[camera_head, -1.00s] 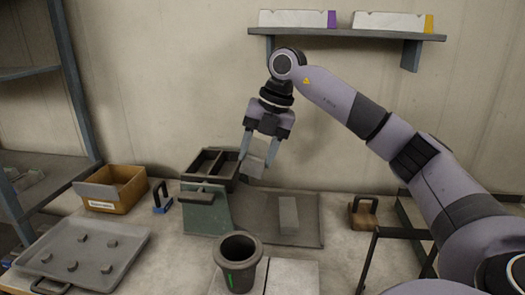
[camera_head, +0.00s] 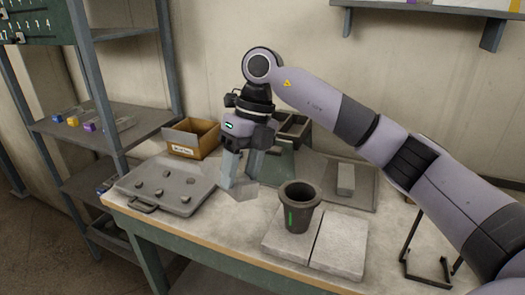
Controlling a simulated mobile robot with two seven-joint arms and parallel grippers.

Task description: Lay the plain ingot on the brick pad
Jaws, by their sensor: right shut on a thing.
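My right gripper (camera_head: 242,168) is above the table between the tray and the dark cup. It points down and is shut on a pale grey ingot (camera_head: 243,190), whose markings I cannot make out. Another grey ingot (camera_head: 346,178) lies on a dark flat plate (camera_head: 365,198) to the right. Two pale slabs (camera_head: 339,245), which look like the brick pad, lie side by side near the front edge. The dark cup (camera_head: 299,212) with a green mark stands upright on the left slab. My left gripper is out of view.
A grey tray (camera_head: 190,205) with several small lumps lies at the left. A cardboard box (camera_head: 194,140) and a dark divided bin (camera_head: 292,130) stand behind. A black wire stand (camera_head: 425,265) is at the right. The right slab's top is bare.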

